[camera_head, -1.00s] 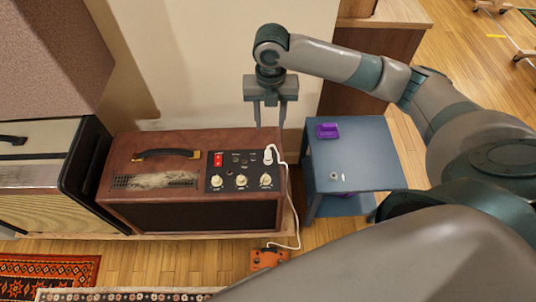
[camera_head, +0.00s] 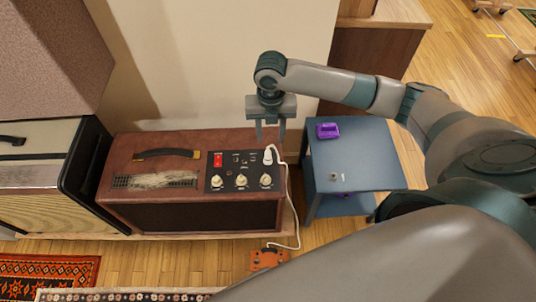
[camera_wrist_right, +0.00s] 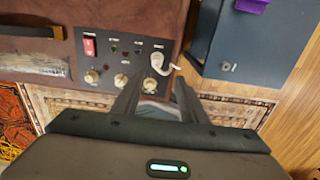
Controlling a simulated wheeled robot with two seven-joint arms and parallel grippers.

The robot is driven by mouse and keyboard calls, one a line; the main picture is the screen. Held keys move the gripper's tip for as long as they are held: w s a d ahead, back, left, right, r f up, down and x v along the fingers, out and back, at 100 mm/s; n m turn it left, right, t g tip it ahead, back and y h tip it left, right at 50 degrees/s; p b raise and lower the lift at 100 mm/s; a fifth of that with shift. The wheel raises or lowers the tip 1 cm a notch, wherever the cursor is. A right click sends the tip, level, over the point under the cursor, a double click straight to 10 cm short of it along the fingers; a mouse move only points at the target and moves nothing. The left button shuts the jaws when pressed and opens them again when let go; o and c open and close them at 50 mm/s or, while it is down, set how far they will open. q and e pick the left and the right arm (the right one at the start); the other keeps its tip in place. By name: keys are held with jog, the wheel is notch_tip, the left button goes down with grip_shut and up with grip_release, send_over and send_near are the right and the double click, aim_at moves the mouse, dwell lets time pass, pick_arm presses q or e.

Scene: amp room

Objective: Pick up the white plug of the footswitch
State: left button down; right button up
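The white plug (camera_head: 268,156) stands in the control panel at the right end of the brown amp (camera_head: 190,196). Its white cord runs over the amp's right side to the orange footswitch (camera_head: 268,259) on the floor. The plug also shows in the right wrist view (camera_wrist_right: 157,57), just beyond the fingertips. My right gripper (camera_head: 270,142) points down, its two fingers apart and empty, close above and behind the plug in the head view. In the right wrist view the gripper (camera_wrist_right: 158,88) also shows a gap between its fingers. My left gripper is not in view.
Knobs (camera_head: 241,181) and a red switch (camera_head: 218,159) sit beside the plug on the panel. A blue side table (camera_head: 365,165) with a purple object (camera_head: 327,130) stands right of the amp. A cream-fronted cabinet (camera_head: 40,180) stands left, and a wall rises behind.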

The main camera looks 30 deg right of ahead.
send_over(270, 153)
notch_tip(270, 153, down, 4)
jog(key=shift+f, duration=0.4)
jog(key=shift+w+d+f, duration=0.1)
jog(key=shift+f, duration=0.05)
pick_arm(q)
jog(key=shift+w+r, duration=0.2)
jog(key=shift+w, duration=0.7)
